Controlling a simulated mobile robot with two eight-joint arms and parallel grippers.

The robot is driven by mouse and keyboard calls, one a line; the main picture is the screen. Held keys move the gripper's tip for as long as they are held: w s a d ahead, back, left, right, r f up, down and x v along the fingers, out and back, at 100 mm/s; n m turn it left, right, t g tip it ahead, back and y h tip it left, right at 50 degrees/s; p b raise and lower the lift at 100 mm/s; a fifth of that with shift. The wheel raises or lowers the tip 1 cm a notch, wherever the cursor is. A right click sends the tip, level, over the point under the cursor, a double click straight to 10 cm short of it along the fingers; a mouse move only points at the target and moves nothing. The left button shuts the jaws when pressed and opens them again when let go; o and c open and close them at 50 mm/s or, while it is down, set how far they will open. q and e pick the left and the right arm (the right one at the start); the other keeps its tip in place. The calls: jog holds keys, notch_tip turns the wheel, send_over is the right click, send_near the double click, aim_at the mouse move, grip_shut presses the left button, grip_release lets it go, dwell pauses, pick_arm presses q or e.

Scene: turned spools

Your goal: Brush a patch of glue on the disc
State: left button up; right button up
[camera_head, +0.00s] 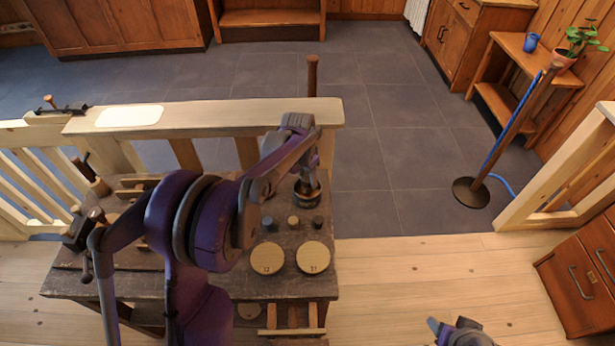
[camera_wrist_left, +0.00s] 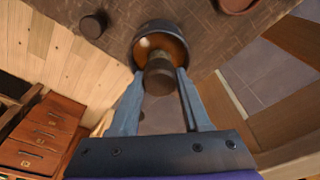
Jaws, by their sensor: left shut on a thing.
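Two pale round discs, one marked 12 (camera_head: 267,258) and one marked 21 (camera_head: 313,257), lie at the front right of the dark workbench (camera_head: 215,288). A dark pot (camera_head: 310,200) stands behind them near the bench's right edge; in the left wrist view the pot (camera_wrist_left: 142,38) holds amber glue (camera_wrist_left: 178,46). My left gripper (camera_wrist_left: 162,80) is shut on a dark, thick cylindrical handle (camera_wrist_left: 159,74), apparently the brush, standing over the pot. Its bristles are hidden. My right gripper (camera_head: 437,326) shows only partly at the bottom edge, away from the bench.
Three small pegs (camera_head: 293,222) stand between pot and discs. A pale wooden rail (camera_head: 215,115) runs behind the bench, with a post (camera_head: 312,75) behind it. My left arm covers much of the bench.

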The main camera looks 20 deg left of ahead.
aim_at(307, 177)
pick_arm(q)
jog(key=shift+s+f+b, duration=0.1)
jog(key=shift+f+b, duration=0.3)
jog(key=shift+f, duration=0.2)
pick_arm(e)
jog(key=shift+s+f, duration=0.15)
jog(key=shift+f, duration=0.35)
dwell(1.1)
pick_arm(q)
jog(key=shift+r, duration=0.1)
jog(key=shift+r+p, duration=1.65)
jog(key=shift+r, duration=1.8)
pick_arm(e)
jog(key=r, duration=0.1)
jog(key=w+r, duration=0.1)
jog(key=r, duration=0.2)
jog(key=shift+w+r, duration=0.15)
jog(key=shift+w, duration=0.1)
jog(key=shift+s, duration=0.1)
